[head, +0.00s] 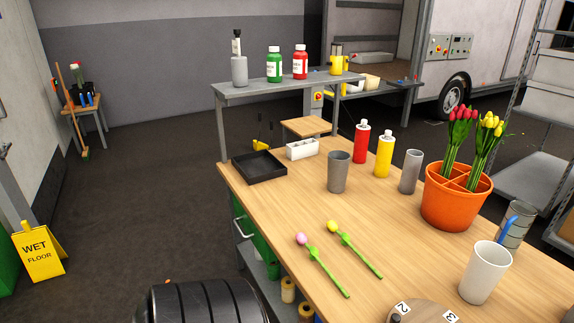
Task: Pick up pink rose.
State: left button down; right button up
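A single pink flower (301,239) lies on the wooden table in the head view, its green stem pointing toward the lower right. It looks like a tulip rather than a rose. A yellow flower (333,227) lies beside it on the right, roughly parallel and apart from it. A bunch of red-pink flowers (462,115) stands upright in an orange divided pot (449,209), next to a bunch of yellow ones (491,128). Neither of my grippers is in view.
The wooden table (274,200) has free room around the loose flowers. A black tray (258,167), a grey cup (339,172), red and yellow bottles and a white cup (485,273) stand around them. A round board with number cards (425,312) lies at the front.

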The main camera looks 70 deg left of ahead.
aim_at(301, 238)
jog(key=u, duration=1.9)
jog(key=j+z, duration=0.1)
jog(key=z, duration=0.6)
jog(key=i+j+z, duration=0.1)
jog(key=j+z, duration=0.35)
jog(key=j, duration=0.2)
jog(key=j+z, duration=0.45)
jog(key=j, duration=0.15)
jog(key=i+j, duration=0.05)
